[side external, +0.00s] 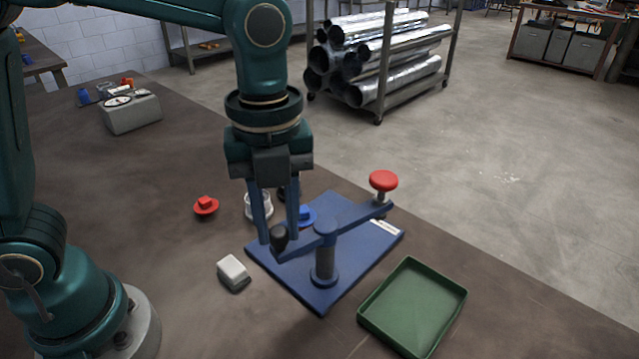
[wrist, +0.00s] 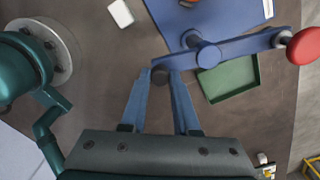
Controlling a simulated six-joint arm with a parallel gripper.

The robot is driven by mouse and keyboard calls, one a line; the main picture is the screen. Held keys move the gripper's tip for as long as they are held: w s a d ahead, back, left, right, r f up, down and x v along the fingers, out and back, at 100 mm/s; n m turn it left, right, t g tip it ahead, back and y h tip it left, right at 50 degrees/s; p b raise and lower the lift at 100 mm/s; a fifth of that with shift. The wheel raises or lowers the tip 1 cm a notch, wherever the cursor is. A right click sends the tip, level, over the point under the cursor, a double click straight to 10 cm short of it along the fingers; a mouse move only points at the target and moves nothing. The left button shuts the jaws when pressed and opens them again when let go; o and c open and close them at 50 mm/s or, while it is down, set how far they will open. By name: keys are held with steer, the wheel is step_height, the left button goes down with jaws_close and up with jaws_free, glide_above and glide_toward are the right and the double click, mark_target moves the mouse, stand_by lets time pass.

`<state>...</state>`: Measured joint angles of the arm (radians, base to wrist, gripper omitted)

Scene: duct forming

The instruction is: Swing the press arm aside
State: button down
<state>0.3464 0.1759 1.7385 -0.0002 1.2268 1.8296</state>
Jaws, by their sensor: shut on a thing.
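The press arm (side external: 350,218) is a blue bar on a post standing on a blue base plate (side external: 370,245). A red knob (side external: 383,180) tops its far right end, and a dark knob (side external: 279,239) is at its near left end. My gripper (side external: 278,232) is shut on this dark knob, its fingers pointing down on either side. In the wrist view the fingertips (wrist: 164,72) close around the dark knob (wrist: 160,78), with the bar (wrist: 245,46) running right to the red knob (wrist: 304,46). A blue piece (side external: 306,215) is partly hidden behind my finger.
A green tray (side external: 407,262) lies right of the plate, near the bar in the wrist view. A white block (side external: 234,272), a red cap (side external: 206,207) and a pale ring-shaped part (side external: 258,208) lie to the left. A grey device (side external: 131,112) stands farther back. The table's right edge is near.

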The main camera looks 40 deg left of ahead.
steer(key=shift+w+a+m, duration=0.15)
steer(key=shift+a+m, duration=0.4)
steer(key=shift+m, duration=0.45)
steer(key=shift+a, duration=0.1)
steer(key=c, duration=0.7)
jaws_free()
steer(key=shift+o, duration=0.2)
steer(key=shift+r, duration=2.6)
